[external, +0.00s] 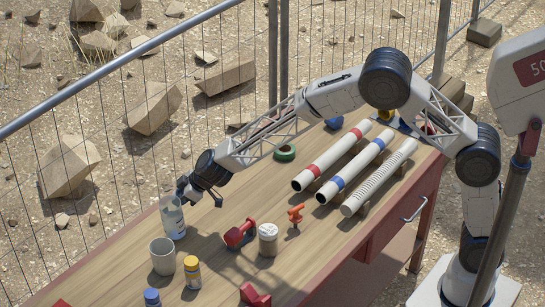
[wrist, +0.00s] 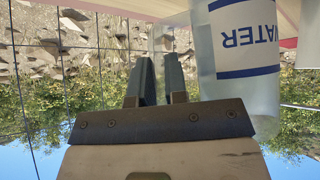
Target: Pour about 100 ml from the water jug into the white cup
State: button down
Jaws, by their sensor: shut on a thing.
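The water jug (external: 172,218) is a clear, pale vessel near the table's far left edge in the external view. Its white label with the word WATER shows upside down in the wrist view (wrist: 245,40), where the whole picture is inverted, so the jug is about upright. My gripper (external: 188,192) is at the jug's upper side. In the wrist view its two dark fingers (wrist: 160,80) are shut on the jug's translucent handle. I cannot tell whether the jug's base touches the table. The white cup (external: 162,258) stands upright just in front of the jug; its inside is mostly hidden.
A red tool (external: 240,233), a lidded white tub (external: 268,240) and an orange valve (external: 296,214) are to the right. Pipes (external: 330,160) lie further back. A mesh fence (external: 120,160) runs behind the table.

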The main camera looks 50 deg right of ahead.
aim_at(173, 199)
jog(key=shift+s+a+r+n+t+h, duration=0.15)
jog(key=shift+a+r+n+t+h, duration=0.05)
jog(key=shift+a+r+h, duration=0.2)
jog(key=shift+s+a+r+n+t+h, duration=0.15)
jog(key=shift+a+r+n+t+h, duration=0.1)
jog(key=shift+r+h, duration=0.2)
jog(key=shift+s+a+r+n+t+h, duration=0.3)
jog(key=shift+s+a+r+n+h, duration=0.1)
jog(key=shift+a+r+h, duration=0.15)
jog(key=shift+s+a+r+n+t+h, duration=0.25)
jog(key=shift+s+a+r+h, duration=0.15)
jog(key=shift+a, duration=0.25)
jog(key=shift+s+a+r+t+h, duration=0.2)
jog(key=shift+a+r+t+h, duration=0.1)
jog(key=shift+a+t+h, duration=0.1)
jog(key=shift+s+a+r+n+t+h, duration=0.2)
jog(key=shift+r+n+t+h, duration=0.1)
jog(key=shift+r, duration=0.3)
jog(key=shift+s+a+r+n+t+h, duration=0.1)
jog(key=shift+a+r+n+t+h, duration=0.15)
jog(key=shift+r, duration=0.3)
jog(key=shift+s+a+r+n+t+h, duration=0.15)
jog(key=shift+r+n+t+h, duration=0.15)
jog(key=shift+r, duration=0.3)
jog(key=shift+s+a+r+n+t+h, duration=0.15)
jog(key=shift+a+r+n+t+h, duration=0.2)
jog(key=shift+r, duration=0.3)
